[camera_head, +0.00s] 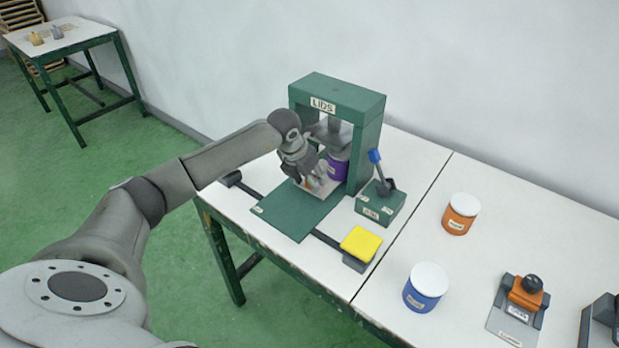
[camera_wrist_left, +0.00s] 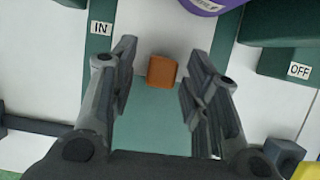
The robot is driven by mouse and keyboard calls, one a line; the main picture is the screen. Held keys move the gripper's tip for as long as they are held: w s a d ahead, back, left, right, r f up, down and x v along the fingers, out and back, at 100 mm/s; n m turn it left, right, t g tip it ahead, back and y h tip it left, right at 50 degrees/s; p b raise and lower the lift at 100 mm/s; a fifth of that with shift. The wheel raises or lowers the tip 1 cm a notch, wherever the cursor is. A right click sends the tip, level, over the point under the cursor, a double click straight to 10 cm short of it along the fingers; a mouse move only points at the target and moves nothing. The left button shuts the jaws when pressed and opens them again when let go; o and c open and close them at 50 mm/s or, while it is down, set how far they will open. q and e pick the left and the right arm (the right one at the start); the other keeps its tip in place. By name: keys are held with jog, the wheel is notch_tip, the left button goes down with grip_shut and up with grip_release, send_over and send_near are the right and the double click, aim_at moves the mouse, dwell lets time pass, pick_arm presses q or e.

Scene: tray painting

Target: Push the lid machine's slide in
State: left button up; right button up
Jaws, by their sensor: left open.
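The lid machine (camera_head: 336,92) is a green frame labelled LIDS on the white table. Its slide, a pale plate (camera_head: 328,190), lies at the machine's opening, with a purple can (camera_head: 337,167) at its back under the press. An orange block (camera_wrist_left: 162,70) stands at the slide's front edge. My left gripper (camera_wrist_left: 160,95) is open, with a finger on each side of the orange block and a gap to each. An IN label (camera_wrist_left: 101,28) shows left of the fingers in the left wrist view. In the head view my gripper hides part of the slide. My right gripper is not in view.
A green box with a blue-tipped lever (camera_head: 380,203) stands right of the machine. A yellow pad (camera_head: 361,243) is at the front. Orange (camera_head: 460,215) and blue (camera_head: 426,289) cans with white lids stand further right. The green base plate (camera_head: 298,212) in front is bare.

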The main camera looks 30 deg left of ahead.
pick_arm(q)
jog(key=shift+w+f, duration=0.1)
jog(key=shift+f, duration=0.15)
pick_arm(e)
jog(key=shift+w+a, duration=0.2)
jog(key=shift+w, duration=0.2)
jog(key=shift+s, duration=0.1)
pick_arm(q)
jog(key=c, duration=0.5)
grip_shut()
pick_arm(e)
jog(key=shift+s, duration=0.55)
